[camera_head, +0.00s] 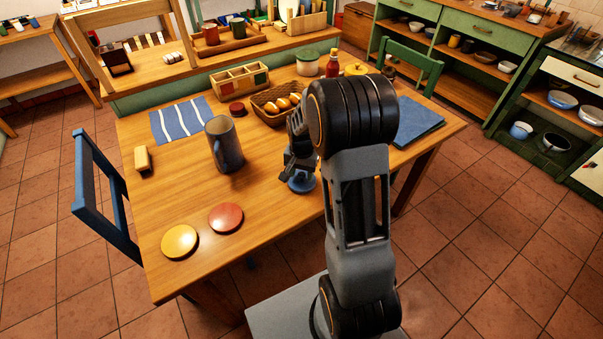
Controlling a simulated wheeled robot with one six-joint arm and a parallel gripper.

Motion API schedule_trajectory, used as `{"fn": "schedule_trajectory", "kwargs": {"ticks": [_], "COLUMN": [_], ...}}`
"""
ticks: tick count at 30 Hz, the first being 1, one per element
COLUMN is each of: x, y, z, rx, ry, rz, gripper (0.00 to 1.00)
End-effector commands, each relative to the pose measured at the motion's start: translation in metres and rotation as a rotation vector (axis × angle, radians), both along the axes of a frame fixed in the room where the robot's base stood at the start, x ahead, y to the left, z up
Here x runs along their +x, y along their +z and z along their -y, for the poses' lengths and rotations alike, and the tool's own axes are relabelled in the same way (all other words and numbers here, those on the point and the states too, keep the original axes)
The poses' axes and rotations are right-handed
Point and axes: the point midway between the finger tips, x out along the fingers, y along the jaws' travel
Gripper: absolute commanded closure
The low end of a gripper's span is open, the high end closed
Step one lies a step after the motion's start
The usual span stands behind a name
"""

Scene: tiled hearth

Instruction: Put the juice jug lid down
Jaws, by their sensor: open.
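The juice jug (223,146) is a tall blue-grey jug with a handle, upright near the middle of the wooden table (275,222). A round blue lid (301,185) is right of the jug, directly below my gripper (299,171). The lid appears to lie flat on the tabletop. My gripper points down over the lid and is open. Its fingers are small and dark here, so I cannot tell whether they touch the lid.
A red disc (225,217) and a yellow disc (180,241) lie near the front edge. A bread basket (262,100) stands behind my gripper. A blue folded cloth (417,121) lies at the right, a yellow block (143,159) at the left. The table's front middle is clear.

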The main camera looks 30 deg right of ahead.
Motion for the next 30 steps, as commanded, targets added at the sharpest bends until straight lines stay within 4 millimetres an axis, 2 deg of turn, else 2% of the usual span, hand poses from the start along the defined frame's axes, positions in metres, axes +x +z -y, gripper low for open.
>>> {"fn": "schedule_trajectory", "kwargs": {"ticks": [12, 22, 26, 30], "x": [0.001, -0.004, -0.028, -0.07], "y": [0.079, 0.116, 0.137, 0.154], "z": [0.0, -0.004, -0.025, -0.054], "rx": [-0.001, -0.002, -0.013, -0.034], "ry": [0.0, 0.023, 0.139, 0.336], "rz": [0.004, 0.011, 0.055, 0.125], "gripper": [0.49, 0.49, 0.49, 0.49]}}
